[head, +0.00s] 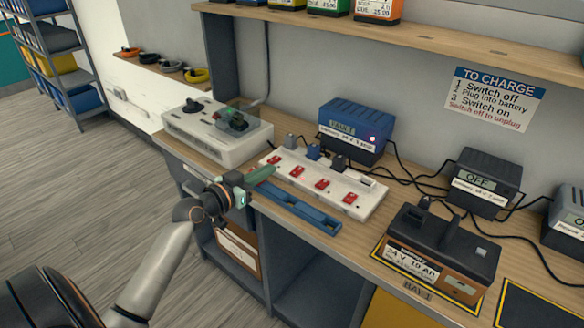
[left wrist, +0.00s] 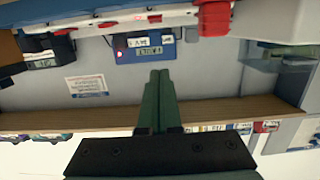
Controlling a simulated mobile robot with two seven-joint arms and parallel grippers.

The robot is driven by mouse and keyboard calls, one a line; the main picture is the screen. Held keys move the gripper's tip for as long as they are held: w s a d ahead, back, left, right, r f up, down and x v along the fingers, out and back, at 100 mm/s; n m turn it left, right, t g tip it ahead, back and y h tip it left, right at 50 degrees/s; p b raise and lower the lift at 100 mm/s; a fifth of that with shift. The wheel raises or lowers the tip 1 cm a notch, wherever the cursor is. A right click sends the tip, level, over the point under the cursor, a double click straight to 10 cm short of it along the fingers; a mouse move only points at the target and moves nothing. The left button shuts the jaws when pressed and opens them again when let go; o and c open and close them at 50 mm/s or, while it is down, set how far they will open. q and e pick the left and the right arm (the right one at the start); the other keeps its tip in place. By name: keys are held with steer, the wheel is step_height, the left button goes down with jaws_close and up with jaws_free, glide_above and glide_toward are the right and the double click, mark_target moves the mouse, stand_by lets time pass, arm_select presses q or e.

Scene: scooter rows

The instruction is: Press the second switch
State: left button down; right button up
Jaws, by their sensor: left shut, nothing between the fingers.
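A white power strip (head: 335,196) lies on the wooden bench with a row of several red switches. The second switch from the left (head: 296,171) sits between the first switch (head: 276,160) and the third (head: 322,184). My left gripper (head: 262,174) is shut and empty, its green fingertips near the strip's front left edge, left of the second switch. I cannot tell if they touch the strip. In the left wrist view the shut fingers (left wrist: 158,85) point toward the strip, and a red switch (left wrist: 214,20) shows large at the top; which one is unclear. My right gripper is not in view.
Plugs and black cables run behind the strip to a blue charger (head: 355,127) reading FAULT and a dark charger (head: 484,180) reading OFF. A blue rail (head: 300,208) lies in front. A battery (head: 440,250) stands right, a grey-white device (head: 210,140) left.

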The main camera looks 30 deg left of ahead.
arm_select(q)
glide_above(292, 174)
steer(key=shift+f, duration=0.7)
step_height(292, 174, down, 3)
steer(key=shift+r+b, duration=0.1)
steer(key=shift+b, duration=0.55)
steer(key=shift+f, duration=0.5)
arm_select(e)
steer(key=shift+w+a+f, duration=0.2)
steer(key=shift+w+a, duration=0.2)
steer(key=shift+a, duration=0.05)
